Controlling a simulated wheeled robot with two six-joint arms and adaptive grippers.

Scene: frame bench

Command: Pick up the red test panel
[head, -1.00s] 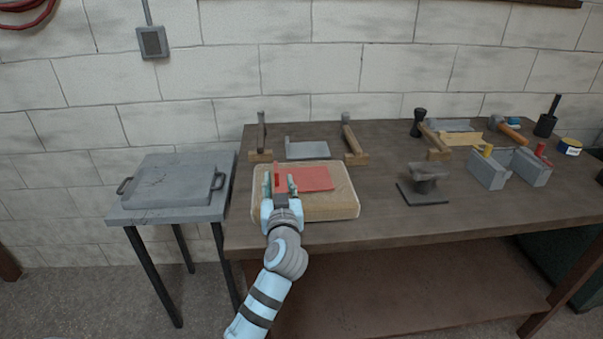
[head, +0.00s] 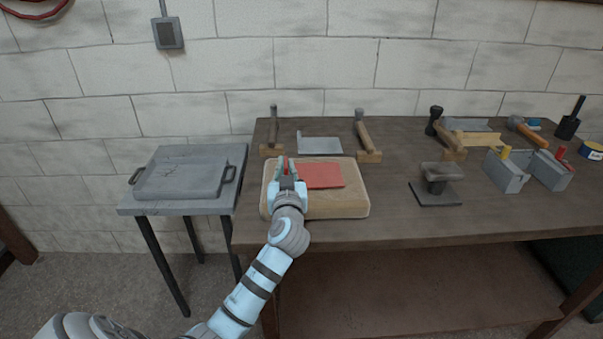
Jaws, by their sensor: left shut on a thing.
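The red test panel (head: 323,175) lies on a beige padded block (head: 340,205) at the left part of the bench. The panel's left edge, where it has an upright red strip, is between my left gripper's fingers. My left gripper (head: 286,168) is shut on the panel at that edge, with its wrist covering part of the block. I cannot tell any gap between panel and block. My right gripper is not in view.
A grey stand (head: 436,192) and grey boxes (head: 506,172) are to the right. A side table (head: 160,208) carries a grey slab.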

